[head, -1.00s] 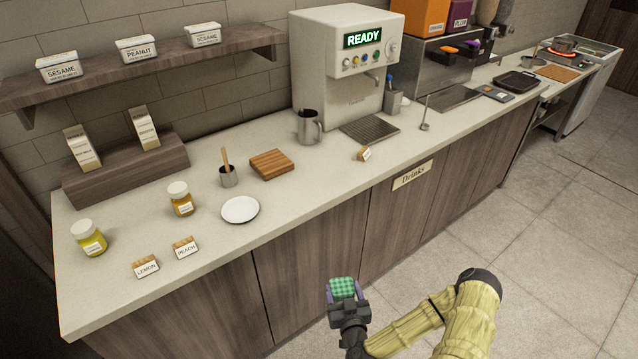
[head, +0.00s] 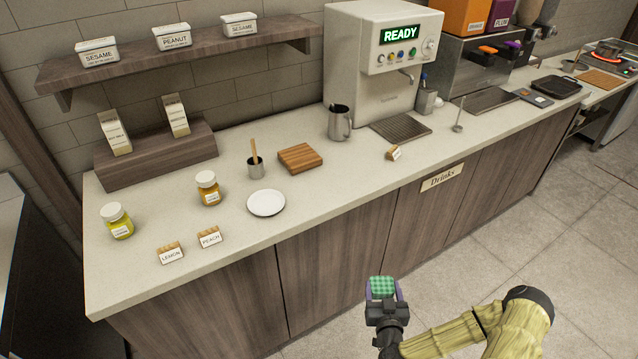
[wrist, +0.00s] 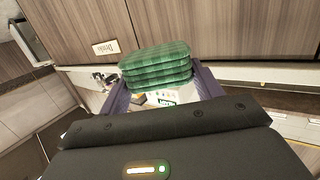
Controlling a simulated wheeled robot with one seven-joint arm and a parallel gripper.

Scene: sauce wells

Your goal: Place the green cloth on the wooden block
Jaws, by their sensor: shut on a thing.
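The green checked cloth (head: 382,287) is folded and held in my gripper (head: 385,298), in front of the counter and over the floor. In the wrist view the folded green cloth (wrist: 156,66) sits in layers between the two purple fingers of my gripper (wrist: 160,92). The wooden block (head: 300,158) is a square brown board lying flat on the counter, with nothing on it. It stands behind the white plate and well apart from my gripper, up and to its left in the head view.
A white plate (head: 266,203), a metal cup with a wooden stick (head: 256,168) and a metal pitcher (head: 340,123) stand around the block. Jars (head: 209,188), label stands (head: 209,237) and the drinks machine (head: 380,75) also occupy the counter (head: 330,188). Its front middle is fairly clear.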

